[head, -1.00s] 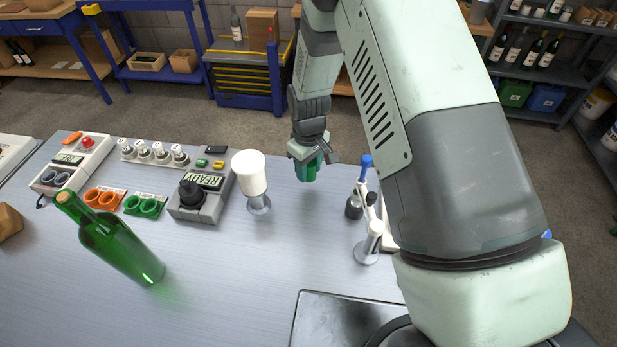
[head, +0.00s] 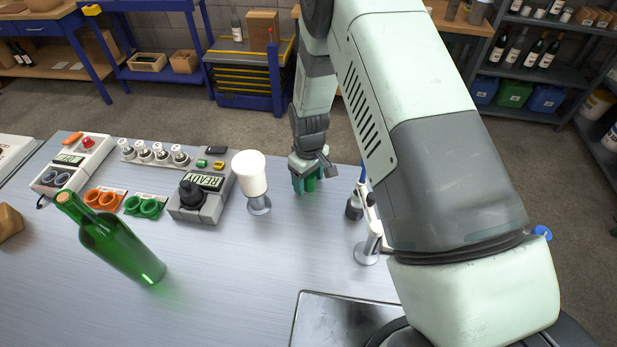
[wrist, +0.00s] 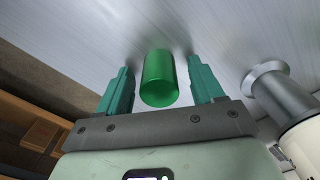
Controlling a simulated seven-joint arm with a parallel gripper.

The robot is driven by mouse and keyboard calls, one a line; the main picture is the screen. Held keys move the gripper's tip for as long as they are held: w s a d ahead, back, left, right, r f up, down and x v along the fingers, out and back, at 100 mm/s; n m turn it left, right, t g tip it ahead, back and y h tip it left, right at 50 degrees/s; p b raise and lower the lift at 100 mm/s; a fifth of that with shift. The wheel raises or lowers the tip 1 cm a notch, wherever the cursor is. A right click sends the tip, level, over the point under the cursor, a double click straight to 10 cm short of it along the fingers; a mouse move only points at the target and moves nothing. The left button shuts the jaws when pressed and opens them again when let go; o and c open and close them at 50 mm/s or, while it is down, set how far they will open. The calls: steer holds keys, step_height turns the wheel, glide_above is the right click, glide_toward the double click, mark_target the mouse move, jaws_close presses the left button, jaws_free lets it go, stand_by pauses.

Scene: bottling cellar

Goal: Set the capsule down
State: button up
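The green capsule (head: 311,184) stands on the grey table to the right of the white-topped metal stand. In the wrist view the capsule (wrist: 159,78) is between my two teal fingers, with a visible gap on each side. My gripper (head: 305,186) is open around the capsule and low over the table; the wrist view also shows my gripper (wrist: 161,88) not touching it. The capsule looks upright, its near end facing the wrist camera. Its contact with the table is partly hidden by its own body and my fingers.
The white-topped stand (head: 249,178) is close on the left. A small metal stand (head: 369,246) and a dark bottle (head: 354,207) are on the right. A corked green bottle (head: 115,245) stands front left, near a READY box (head: 201,200). The table's front middle is clear.

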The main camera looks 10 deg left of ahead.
step_height(320, 180, up, 12)
steer(key=shift+r, duration=0.25)
stand_by(0.4)
steer(key=s+d+r+m+t, duration=0.1)
steer(key=s+d+r+m, duration=0.3)
steer(key=r, duration=0.7)
steer(key=s+d+r+t, duration=0.1)
steer(key=d+r+t, duration=0.1)
steer(key=d+r, duration=0.6)
steer(key=s+d+r+m+t, duration=0.1)
steer(key=s+d+r+m, duration=0.2)
steer(key=s+r, duration=0.3)
steer(key=s+d+r+m+t, duration=0.1)
steer(key=s+d+r+m, duration=0.2)
steer(key=s, duration=1)
steer(key=shift+d+r+t, duration=0.3)
steer(key=shift+d+r, duration=0.7)
steer(key=shift+r, duration=0.65)
steer(key=shift+s, duration=0.1)
